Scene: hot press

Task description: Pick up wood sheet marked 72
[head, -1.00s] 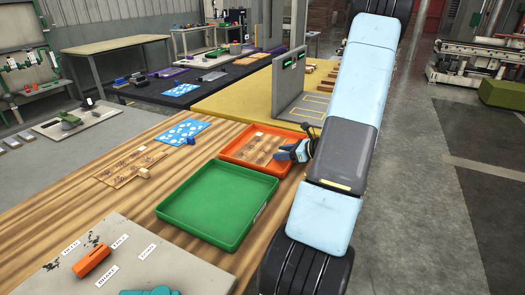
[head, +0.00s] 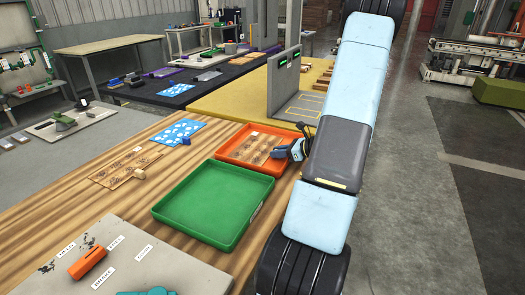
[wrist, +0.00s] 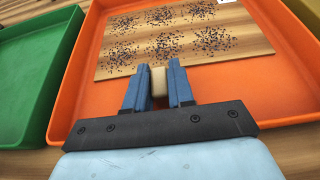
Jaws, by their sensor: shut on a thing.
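A light-brown wood sheet with clusters of dark specks (wrist: 180,40) lies in an orange tray (wrist: 265,85) in the wrist view. A white label is cut off at the top right, so I cannot read its number. My gripper (wrist: 158,75) is shut on the small beige block (wrist: 158,84) at the sheet's near edge. The head view shows the same sheet (head: 254,148) in the orange tray (head: 240,167), with my gripper (head: 276,152) at its right edge. I cannot tell whether the sheet is lifted clear of the tray floor.
An empty green tray (head: 205,205) stands beside the orange one. Another speckled wood sheet (head: 120,170) with a block and a blue white-spotted sheet (head: 178,132) lie on the table. A grey upright panel (head: 284,88) stands behind the orange tray, close to my arm.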

